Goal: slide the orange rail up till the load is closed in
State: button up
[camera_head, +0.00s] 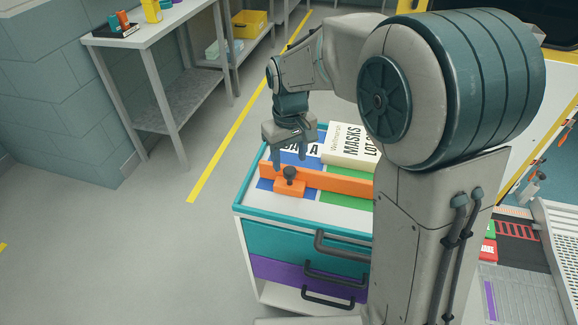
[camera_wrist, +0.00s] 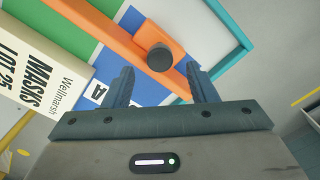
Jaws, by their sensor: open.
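The orange rail (camera_head: 335,181) lies across the top of a teal-edged drawer cabinet (camera_head: 240,208). It carries an orange block with a dark round knob (camera_head: 290,174) near its left end. The rail (camera_wrist: 110,31) and knob (camera_wrist: 160,58) also show in the wrist view. My gripper (camera_head: 290,155) is over the cabinet, just behind the knob in the head view.
The cabinet top has blue, green and white areas. Drawers with dark handles (camera_head: 335,278) face front. A grey workbench (camera_head: 165,30) stands at the upper left, with a yellow bin (camera_head: 249,23) farther back. Floor left of the cabinet is clear. A ramp (camera_head: 530,240) lies right.

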aim_at(290, 170)
jog(key=shift+f, duration=1.8)
grip_shut()
jog(key=w, duration=0.2)
jog(key=w+d+p, duration=0.1)
jog(key=w, duration=0.2)
jog(key=w+d, duration=0.1)
jog(key=w, duration=0.1)
jog(key=shift+w+d+r+p, duration=0.1)
jog(key=shift+w+p, duration=0.25)
jog(key=shift+p, duration=0.05)
grip_release()
